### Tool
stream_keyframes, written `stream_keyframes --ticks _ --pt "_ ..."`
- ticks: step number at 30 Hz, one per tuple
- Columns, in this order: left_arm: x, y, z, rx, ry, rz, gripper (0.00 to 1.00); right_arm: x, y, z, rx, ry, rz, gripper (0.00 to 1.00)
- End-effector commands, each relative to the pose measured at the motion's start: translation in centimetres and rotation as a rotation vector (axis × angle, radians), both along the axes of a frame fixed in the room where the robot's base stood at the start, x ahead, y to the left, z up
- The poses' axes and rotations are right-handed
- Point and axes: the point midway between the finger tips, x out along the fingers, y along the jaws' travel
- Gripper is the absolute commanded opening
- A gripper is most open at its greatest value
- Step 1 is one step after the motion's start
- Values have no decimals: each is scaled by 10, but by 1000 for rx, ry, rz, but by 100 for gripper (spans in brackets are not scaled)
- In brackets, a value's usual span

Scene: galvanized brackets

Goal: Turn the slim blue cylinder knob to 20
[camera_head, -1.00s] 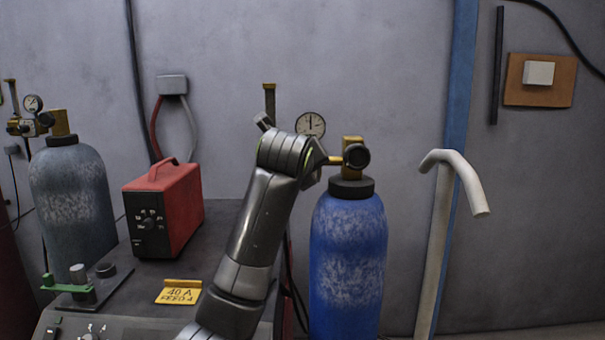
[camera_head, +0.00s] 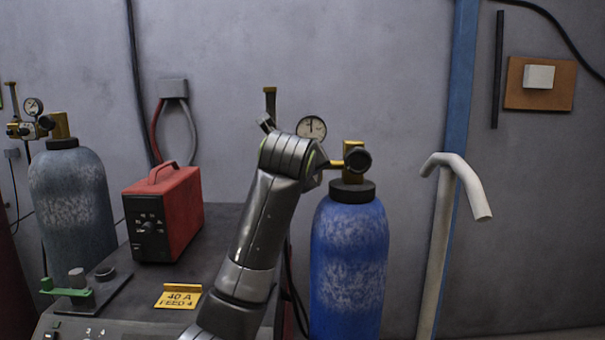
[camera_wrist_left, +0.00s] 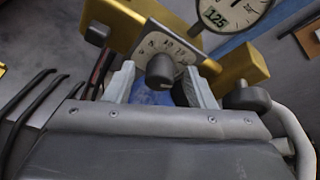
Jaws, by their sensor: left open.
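The slim blue cylinder (camera_head: 350,265) stands right of the arm in the head view, with a brass regulator (camera_head: 352,146) on top. In the left wrist view, a dark knob (camera_wrist_left: 160,68) sits on a pale dial plate (camera_wrist_left: 152,45) on the brass regulator body. The dial numbers are too small to read surely, and I cannot tell the knob's setting. My left gripper (camera_wrist_left: 160,86) is open, its fingers on either side of the knob; contact is unclear. In the head view my own wrist hides the fingers and the knob. My right gripper is not in view.
A round gauge (camera_head: 311,128) stands behind my wrist; it also shows in the wrist view (camera_wrist_left: 238,10). A bent pale pipe (camera_head: 447,220) rises right of the cylinder. A red box (camera_head: 175,213), a yellow card (camera_head: 178,297) and a grey-blue cylinder (camera_head: 72,200) are left.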

Motion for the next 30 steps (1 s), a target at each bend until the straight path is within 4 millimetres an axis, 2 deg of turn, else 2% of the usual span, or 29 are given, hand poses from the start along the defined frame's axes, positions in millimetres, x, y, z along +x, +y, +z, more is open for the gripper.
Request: stream_keyframes --ticks 5,8,14,25,27,30 --pt "-4 0 0 0 0 -1 50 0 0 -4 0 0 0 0" --pt "-14 1 3 -2 -1 -1 50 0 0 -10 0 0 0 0" --pt "-52 6 16 -3 -6 -2 50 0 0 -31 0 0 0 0" --pt "-136 17 49 -1 -7 -2 50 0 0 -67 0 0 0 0" --pt "-135 15 57 3 4 -4 50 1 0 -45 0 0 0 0" --pt "-137 14 58 6 0 -7 50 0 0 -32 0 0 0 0"
